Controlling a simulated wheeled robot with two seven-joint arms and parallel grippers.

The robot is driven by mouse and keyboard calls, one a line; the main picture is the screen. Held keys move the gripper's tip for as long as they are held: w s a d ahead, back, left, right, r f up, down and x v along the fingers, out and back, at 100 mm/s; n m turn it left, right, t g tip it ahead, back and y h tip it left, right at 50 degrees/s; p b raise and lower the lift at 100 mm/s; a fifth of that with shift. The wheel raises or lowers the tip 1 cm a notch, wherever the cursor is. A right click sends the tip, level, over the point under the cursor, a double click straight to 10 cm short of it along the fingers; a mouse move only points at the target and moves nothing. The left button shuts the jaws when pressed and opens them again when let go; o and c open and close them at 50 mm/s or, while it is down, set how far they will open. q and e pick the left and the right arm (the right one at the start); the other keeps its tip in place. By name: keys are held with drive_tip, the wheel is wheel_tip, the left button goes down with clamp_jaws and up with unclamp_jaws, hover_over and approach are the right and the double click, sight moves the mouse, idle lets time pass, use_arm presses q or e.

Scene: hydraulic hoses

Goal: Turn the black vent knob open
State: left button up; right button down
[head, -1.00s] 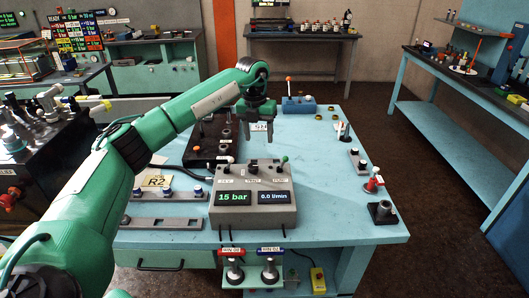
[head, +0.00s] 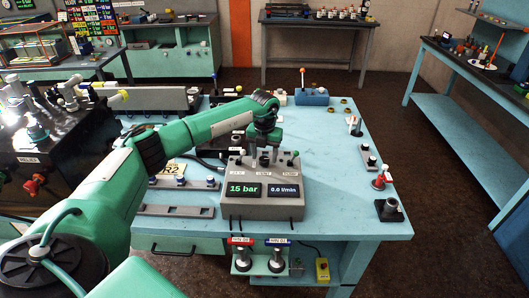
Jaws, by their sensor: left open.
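The grey test box (head: 290,209) stands on the blue table, its screens reading 15 bar and 0.0 l/min. The black vent knob (head: 264,161) is at the middle of its top, above the middle label, and my gripper partly hides it. My left gripper (head: 264,155) points down right over the knob, with its fingers apart on either side of it. I cannot tell whether the fingers touch the knob. My right gripper is not in view.
A green-tipped lever (head: 295,154) stands on the box just right of my gripper. A grey slotted bar (head: 176,211) lies to the left. A blue box with an orange-tipped lever (head: 311,97) is behind. The table's right middle is mostly clear.

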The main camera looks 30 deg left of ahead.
use_arm(q)
drive_tip(key=shift+f, duration=0.3)
drive_tip(key=c, duration=1)
drive_tip(key=shift+o, duration=0.2)
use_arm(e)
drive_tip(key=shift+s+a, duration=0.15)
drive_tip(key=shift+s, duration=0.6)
